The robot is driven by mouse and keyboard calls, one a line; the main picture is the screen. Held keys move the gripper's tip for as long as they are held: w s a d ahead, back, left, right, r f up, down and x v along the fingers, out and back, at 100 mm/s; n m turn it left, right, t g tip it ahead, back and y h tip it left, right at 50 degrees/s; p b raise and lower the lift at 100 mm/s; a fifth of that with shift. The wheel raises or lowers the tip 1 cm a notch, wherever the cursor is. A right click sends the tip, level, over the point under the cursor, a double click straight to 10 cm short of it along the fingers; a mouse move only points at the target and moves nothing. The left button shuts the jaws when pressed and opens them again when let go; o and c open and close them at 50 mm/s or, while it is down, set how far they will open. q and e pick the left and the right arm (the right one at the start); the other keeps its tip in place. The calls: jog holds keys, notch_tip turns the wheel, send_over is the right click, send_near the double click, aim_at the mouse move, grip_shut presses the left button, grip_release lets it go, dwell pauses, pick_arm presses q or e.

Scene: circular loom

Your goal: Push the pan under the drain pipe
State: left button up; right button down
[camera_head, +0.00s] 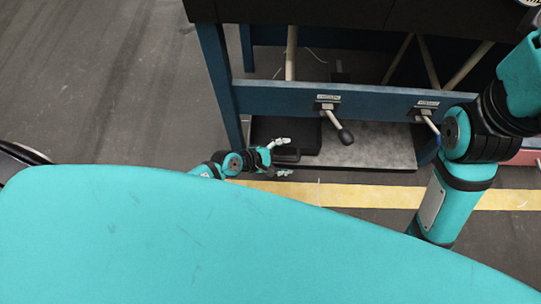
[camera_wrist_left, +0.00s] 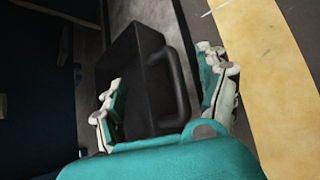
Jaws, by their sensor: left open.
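My left gripper (camera_head: 283,157) is open at the handle. In the wrist view its fingers (camera_wrist_left: 161,66) stand on either side of the handle end; I cannot tell whether they touch. Beige pipes (camera_head: 291,52) come down behind the frame; which one is the drain pipe is unclear. My right gripper is out of view.
A blue crossbar (camera_head: 270,98) and leg (camera_head: 219,80) stand close to the pan. Two labelled levers (camera_head: 345,136) stick out from the bar. A grey plate (camera_head: 375,150) lies right of the pan. A yellow floor stripe (camera_head: 345,194) runs in front.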

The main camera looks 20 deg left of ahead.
pick_arm(q)
jog(key=v, duration=0.7)
dwell(0.4)
